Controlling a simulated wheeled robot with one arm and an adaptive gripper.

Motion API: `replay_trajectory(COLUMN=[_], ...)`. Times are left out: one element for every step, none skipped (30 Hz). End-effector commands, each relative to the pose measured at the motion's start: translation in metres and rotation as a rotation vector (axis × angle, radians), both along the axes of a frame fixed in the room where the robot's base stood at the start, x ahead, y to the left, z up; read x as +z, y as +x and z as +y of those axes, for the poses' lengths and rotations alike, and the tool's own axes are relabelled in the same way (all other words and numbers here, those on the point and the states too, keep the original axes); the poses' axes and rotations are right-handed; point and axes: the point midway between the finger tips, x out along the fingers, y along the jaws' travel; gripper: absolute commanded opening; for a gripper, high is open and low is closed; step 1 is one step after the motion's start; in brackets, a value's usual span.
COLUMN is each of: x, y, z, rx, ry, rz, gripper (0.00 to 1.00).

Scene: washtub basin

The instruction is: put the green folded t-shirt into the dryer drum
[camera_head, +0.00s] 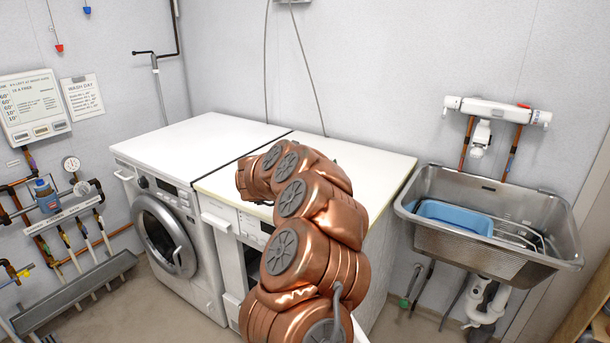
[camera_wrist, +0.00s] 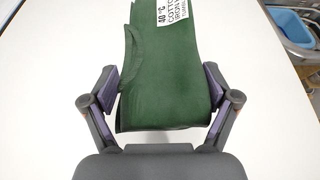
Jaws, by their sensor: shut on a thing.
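The green folded t-shirt (camera_wrist: 165,75) shows in the wrist view as a dark green bundle with a white printed care label at its far end. My gripper (camera_wrist: 163,88) has one finger on each side of its near end and is shut on it. White surface lies below; I cannot tell whether the t-shirt touches it. In the head view my copper arm hides the gripper and t-shirt. Two white front-loading machines stand side by side there. The left one (camera_head: 208,275) has a round door that looks shut. The right one (camera_head: 222,228) has a dark front opening, partly hidden by my arm. Neither is clearly marked as the dryer.
A metal sink (camera_head: 450,240) with a blue basin (camera_head: 455,215) hangs right of the machines. Pipes and a grey trough (camera_head: 75,292) line the left wall. The left machine's top (camera_head: 200,145) is clear. Floor shows in front of the left machine.

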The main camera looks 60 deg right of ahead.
Motion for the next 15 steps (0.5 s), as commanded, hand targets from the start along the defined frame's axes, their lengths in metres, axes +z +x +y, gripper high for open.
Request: replay_trajectory(x=[0.000,0.000,0.000,0.001,0.001,0.000,-0.001,-0.002,-0.002,-0.002,-0.002,-0.002,-0.002,-0.003,-0.004], y=[0.003,0.005,0.007,0.009,0.011,0.014,0.016,0.018,0.020,0.021,0.023,0.025,0.027,0.029,0.032], z=[-0.005,-0.007,-0.011,-0.014,-0.016,-0.019,-0.021,-0.023,-0.026,-0.029,-0.032,-0.035,-0.037,-0.039,-0.042], rx=[-0.002,-0.003,-0.003,-0.004,-0.003,-0.001,-0.001,0.000,-0.002,-0.003,-0.004,-0.004,-0.003,-0.001,0.000], ry=[-0.001,-0.001,-0.002,-0.002,-0.002,-0.002,-0.002,-0.002,-0.001,-0.001,-0.002,-0.002,-0.001,-0.001,-0.001], rz=[0.004,0.004,0.002,0.001,0.001,0.003,0.003,0.004,0.004,0.003,0.001,0.001,0.000,0.002,0.003], gripper=[0.47,0.47,0.47,0.47,0.47,0.47,0.47,0.47,0.47,0.47,0.47,0.47,0.47,0.47,0.47])
